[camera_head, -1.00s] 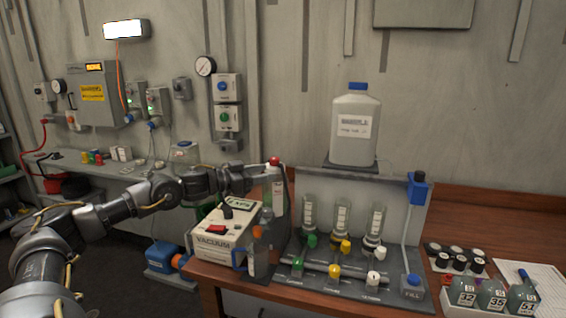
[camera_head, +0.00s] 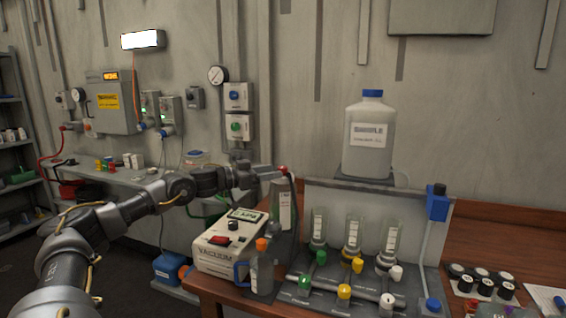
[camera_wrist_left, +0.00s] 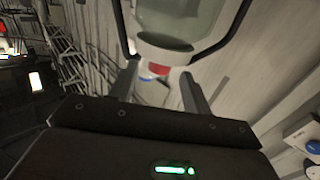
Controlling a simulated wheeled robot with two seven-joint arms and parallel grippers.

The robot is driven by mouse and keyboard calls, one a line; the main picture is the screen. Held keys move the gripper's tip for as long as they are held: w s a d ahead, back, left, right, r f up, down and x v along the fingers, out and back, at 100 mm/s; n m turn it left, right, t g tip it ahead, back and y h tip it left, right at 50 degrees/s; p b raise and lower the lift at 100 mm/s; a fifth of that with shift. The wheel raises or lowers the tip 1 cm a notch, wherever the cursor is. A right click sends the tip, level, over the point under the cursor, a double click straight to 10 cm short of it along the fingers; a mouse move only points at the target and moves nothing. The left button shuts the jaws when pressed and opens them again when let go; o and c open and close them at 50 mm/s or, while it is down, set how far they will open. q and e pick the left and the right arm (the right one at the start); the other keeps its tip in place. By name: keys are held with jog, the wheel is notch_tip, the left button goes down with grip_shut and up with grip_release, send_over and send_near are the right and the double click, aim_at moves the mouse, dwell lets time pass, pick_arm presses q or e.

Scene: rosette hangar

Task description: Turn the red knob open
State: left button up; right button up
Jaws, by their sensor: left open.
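The red knob (camera_head: 282,169) sits at the top of a grey upright holder with a clear labelled cylinder (camera_head: 283,205), at the left end of the glass-tube rig. My left gripper (camera_head: 275,173) is at the knob's height and partly covers it. In the left wrist view, the red knob (camera_wrist_left: 158,68) shows between the two open fingers, near their tips. I cannot tell whether the fingers touch it. My right gripper is not in view.
A vacuum box (camera_head: 228,245) and an orange-capped bottle (camera_head: 261,270) stand below the gripper. To the right, a rig (camera_head: 320,190) holds several tubes and coloured valve knobs. A white jug (camera_head: 368,138) stands above it. The wall is behind.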

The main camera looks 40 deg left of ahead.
aim_at(283, 167)
pick_arm(q)
jog(key=p+x, duration=0.1)
jog(key=x, duration=0.3)
jog(key=shift+w+d, duration=0.15)
jog(key=shift+w, duration=0.15)
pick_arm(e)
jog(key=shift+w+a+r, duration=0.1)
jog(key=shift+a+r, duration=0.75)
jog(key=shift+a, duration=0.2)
pick_arm(q)
jog(key=c, duration=0.9)
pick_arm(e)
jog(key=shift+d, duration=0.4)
